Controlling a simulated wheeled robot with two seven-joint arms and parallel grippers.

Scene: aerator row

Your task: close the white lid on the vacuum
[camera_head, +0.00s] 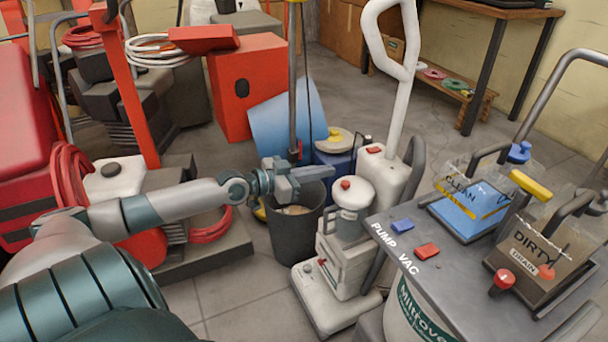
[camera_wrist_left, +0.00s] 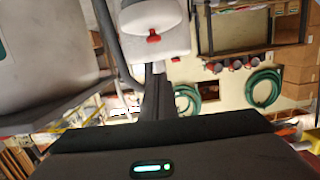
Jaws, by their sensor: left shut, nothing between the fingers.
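The vacuum (camera_head: 345,270) is a white upright machine on the floor in the middle of the head view, with a tall white handle. Its white lid (camera_head: 352,197) has a red knob and sits over a grey round part of the body; I cannot tell whether it is fully seated. My left gripper (camera_head: 322,172) is shut and empty, pointing right, close to the left of the lid's knob. In the left wrist view the shut fingers (camera_wrist_left: 157,85) point towards a white part with a red piece (camera_wrist_left: 153,37). Contact is not clear. My right gripper is not in view.
A dark bucket (camera_head: 296,235) stands under my left gripper. A grey cart (camera_head: 420,225) with clean and dirty tanks stands close on the right. Red machines and hoses (camera_head: 70,180) crowd the left. Open floor (camera_head: 440,140) lies behind the vacuum.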

